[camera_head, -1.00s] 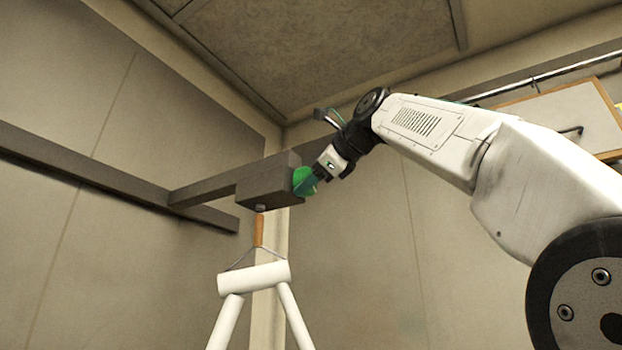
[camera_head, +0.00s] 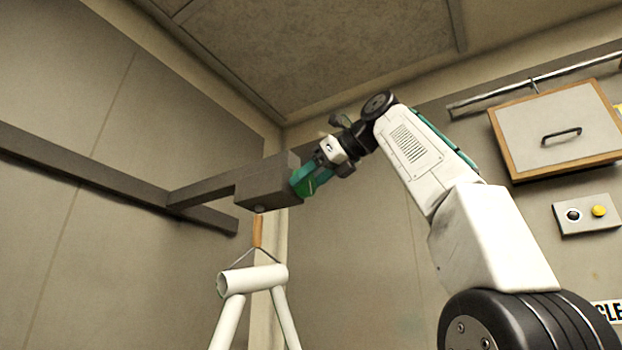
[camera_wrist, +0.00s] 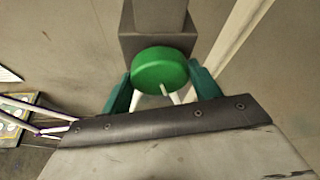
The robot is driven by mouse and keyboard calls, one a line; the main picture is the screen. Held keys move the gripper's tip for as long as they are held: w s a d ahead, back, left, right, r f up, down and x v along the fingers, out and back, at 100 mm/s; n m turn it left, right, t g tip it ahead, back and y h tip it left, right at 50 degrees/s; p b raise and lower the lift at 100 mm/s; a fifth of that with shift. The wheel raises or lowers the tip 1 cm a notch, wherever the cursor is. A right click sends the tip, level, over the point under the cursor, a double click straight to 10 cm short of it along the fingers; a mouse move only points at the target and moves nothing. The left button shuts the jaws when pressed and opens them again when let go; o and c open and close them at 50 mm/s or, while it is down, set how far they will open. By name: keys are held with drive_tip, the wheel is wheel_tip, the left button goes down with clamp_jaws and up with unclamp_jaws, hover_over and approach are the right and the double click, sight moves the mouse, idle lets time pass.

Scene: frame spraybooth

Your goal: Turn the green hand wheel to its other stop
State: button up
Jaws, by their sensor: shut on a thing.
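The green hand wheel (camera_wrist: 160,66) is a round disc on the end of a grey box (camera_head: 268,182) on a wall-mounted beam. In the wrist view it sits between the two teal fingers of my gripper (camera_wrist: 160,82), one at each side of its rim. A thin pale streak shows at its lower edge; I cannot tell what it is. In the head view my gripper (camera_head: 303,180) is shut on the wheel from the right, and its fingers cover much of it.
A white tube frame (camera_head: 262,278) hangs from an orange-brown hanger (camera_head: 257,232) below the box. A wood-edged panel with a handle (camera_head: 556,130) and a button box (camera_head: 587,213) are on the right wall. A rail (camera_head: 540,84) runs above the panel.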

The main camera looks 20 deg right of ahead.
drive_tip(key=shift+f, duration=0.1)
idle(0.4)
drive_tip(key=o, duration=0.9)
drive_tip(key=shift+w, duration=0.1)
drive_tip(key=shift+o, duration=0.2)
drive_tip(key=shift+s+d+r, duration=0.2)
drive_tip(key=shift+s+d, duration=0.05)
drive_tip(key=shift+s, duration=0.15)
drive_tip(key=s+d, duration=0.6)
drive_tip(key=s, duration=0.4)
drive_tip(key=shift+s, duration=0.3)
